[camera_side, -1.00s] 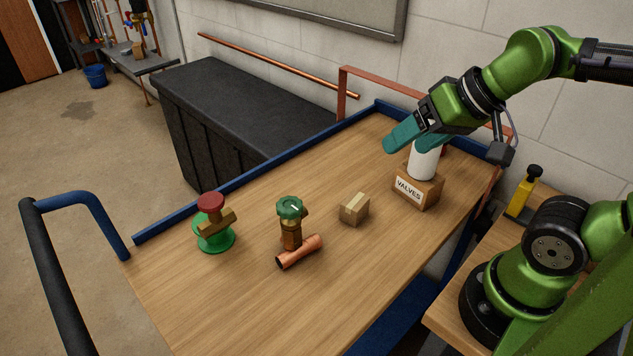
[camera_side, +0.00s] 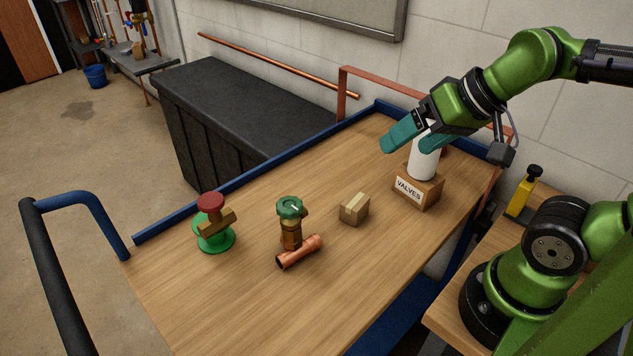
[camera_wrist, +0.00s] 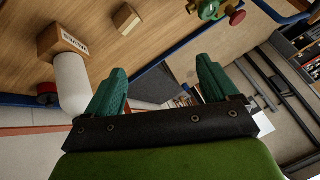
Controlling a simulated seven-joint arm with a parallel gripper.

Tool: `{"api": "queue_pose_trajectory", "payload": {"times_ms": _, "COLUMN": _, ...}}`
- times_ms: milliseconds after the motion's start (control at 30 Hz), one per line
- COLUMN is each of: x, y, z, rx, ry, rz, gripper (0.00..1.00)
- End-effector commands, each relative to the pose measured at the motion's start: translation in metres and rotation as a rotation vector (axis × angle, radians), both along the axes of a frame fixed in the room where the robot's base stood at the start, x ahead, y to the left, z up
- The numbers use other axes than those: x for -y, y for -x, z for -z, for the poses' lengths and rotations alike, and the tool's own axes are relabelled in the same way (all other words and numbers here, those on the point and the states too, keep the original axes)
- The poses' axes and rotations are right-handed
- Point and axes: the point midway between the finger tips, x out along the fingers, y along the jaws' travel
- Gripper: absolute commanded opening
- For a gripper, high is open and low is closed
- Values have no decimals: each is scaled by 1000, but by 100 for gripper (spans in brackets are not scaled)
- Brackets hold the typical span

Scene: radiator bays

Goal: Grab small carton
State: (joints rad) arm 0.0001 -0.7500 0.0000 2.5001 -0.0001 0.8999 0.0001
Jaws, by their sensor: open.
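The small carton (camera_side: 355,209), a brown box with a paler tape strip, sits on the wooden cart top between the green-handled valve and the VALVES box. In the wrist view the small carton (camera_wrist: 127,19) lies at the top, left of centre. My gripper (camera_side: 412,141) is open and empty, raised above the far right of the cart, well up and to the right of the carton. In the wrist view its two teal fingers (camera_wrist: 163,82) stand apart with nothing between them.
The VALVES box (camera_side: 417,188) stands just below my gripper with a white cylinder (camera_side: 423,163) beside the fingers. The front of the cart top is clear.

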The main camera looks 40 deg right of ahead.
Motion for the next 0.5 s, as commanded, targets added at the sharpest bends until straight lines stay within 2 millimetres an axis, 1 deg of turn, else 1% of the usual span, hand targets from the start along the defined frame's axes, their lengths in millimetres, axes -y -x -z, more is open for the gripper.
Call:
{"api": "queue_pose_trajectory", "payload": {"times_ms": 267, "x": 0, "y": 0, "z": 0, "rx": -1, "ry": 0, "rz": 0, "gripper": 92}}
{"api": "queue_pose_trajectory", "payload": {"times_ms": 367, "x": 0, "y": -2, "z": 7, "rx": -31, "ry": 0, "rz": -2, "gripper": 92}}
{"api": "queue_pose_trajectory", "payload": {"times_ms": 467, "x": 0, "y": -13, "z": 16, "rx": -91, "ry": 8, "rz": -6, "gripper": 92}}
{"api": "queue_pose_trajectory", "payload": {"times_ms": 500, "x": 1, "y": -19, "z": 20, "rx": -124, "ry": 18, "rz": -14, "gripper": 92}}
